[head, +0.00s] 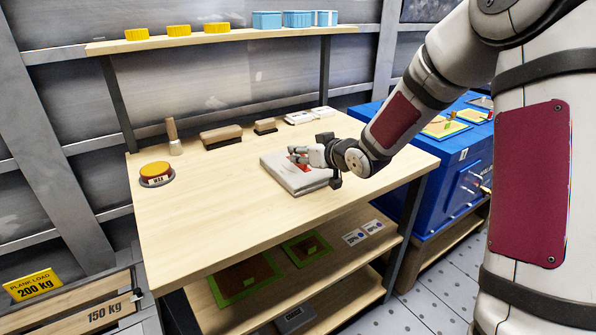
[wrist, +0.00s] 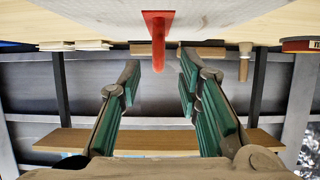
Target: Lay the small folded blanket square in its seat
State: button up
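A flat whitish square (head: 284,176), apparently the small folded blanket, lies on the wooden tabletop. A red upright handle (wrist: 157,38) stands on it in the wrist view; the square's pale face (wrist: 80,22) fills the top of that view. My gripper (head: 300,154) is over the square, coming in from the right. In the wrist view its green-padded fingers (wrist: 158,75) are apart, one on each side of the handle's end, with gaps visible. The fingers partly hide the square in the head view. I cannot tell which place is the blanket's seat.
Green-framed panels (head: 232,292) lie on the shelf below. A blue cabinet (head: 455,180) stands right. Yellow and blue pieces line the upper shelf (head: 220,38).

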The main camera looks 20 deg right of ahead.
jog(key=shift+b+x, duration=0.3)
jog(key=shift+x, duration=1.3)
jog(key=shift+d, duration=0.1)
jog(key=shift+c, duration=0.3)
grip_shut()
jog(key=shift+r, duration=0.1)
